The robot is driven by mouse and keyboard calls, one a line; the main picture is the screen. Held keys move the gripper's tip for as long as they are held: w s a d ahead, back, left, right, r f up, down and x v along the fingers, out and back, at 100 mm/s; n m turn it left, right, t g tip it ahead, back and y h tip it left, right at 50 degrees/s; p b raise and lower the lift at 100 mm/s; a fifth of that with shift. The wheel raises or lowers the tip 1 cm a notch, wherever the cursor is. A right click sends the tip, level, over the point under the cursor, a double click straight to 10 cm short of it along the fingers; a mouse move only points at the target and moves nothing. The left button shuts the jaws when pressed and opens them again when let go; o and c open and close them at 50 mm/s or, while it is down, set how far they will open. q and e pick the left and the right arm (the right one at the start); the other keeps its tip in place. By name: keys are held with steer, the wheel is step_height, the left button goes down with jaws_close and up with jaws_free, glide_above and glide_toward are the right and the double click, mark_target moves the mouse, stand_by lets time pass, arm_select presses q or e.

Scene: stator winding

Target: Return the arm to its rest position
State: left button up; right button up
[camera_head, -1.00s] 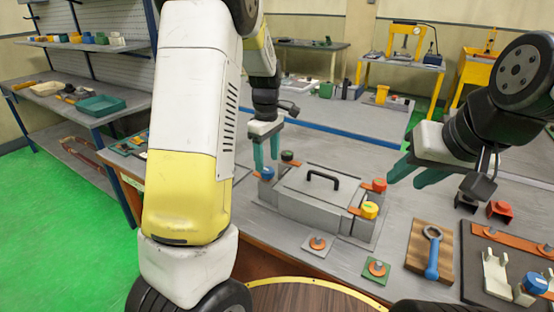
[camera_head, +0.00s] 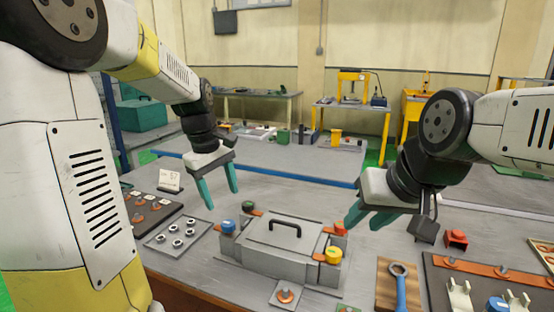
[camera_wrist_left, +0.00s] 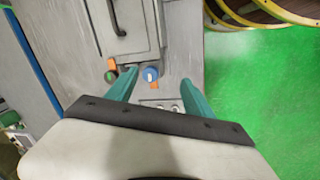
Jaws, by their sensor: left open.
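My left gripper (camera_head: 221,196) is open and empty. It hangs above the bench, just up and left of the blue knob (camera_head: 228,226) on the grey lidded box (camera_head: 283,245). In the left wrist view, the blue knob (camera_wrist_left: 151,74) shows between the fingers (camera_wrist_left: 156,88), with nothing held. My right gripper (camera_head: 361,222) has its fingers apart and looks empty. It is right of the box, near the red knob (camera_head: 340,228) and the yellow knob (camera_head: 333,255). The box lid is down, with its black handle (camera_head: 285,225) on top.
A tray with several nuts (camera_head: 176,240) lies left of the box. A wooden board with a blue wrench (camera_head: 400,285) and a dark tray (camera_head: 470,275) with parts lie to the right. The bench behind the box (camera_head: 290,190) is mostly clear.

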arm_select(q)
steer(key=s+d+r+m+t, duration=0.1)
steer(key=s+r+m+t, duration=0.1)
steer(key=s+m, duration=0.3)
steer(key=s+d+r+m+t, duration=0.1)
steer(key=s+m, duration=0.4)
steer(key=s, duration=0.7)
steer(key=shift+s+d+r+t+h, duration=0.15)
steer(key=shift+s+r+t+h, duration=0.2)
steer(key=shift+r+t, duration=0.5)
arm_select(e)
steer(key=shift+o, duration=0.4)
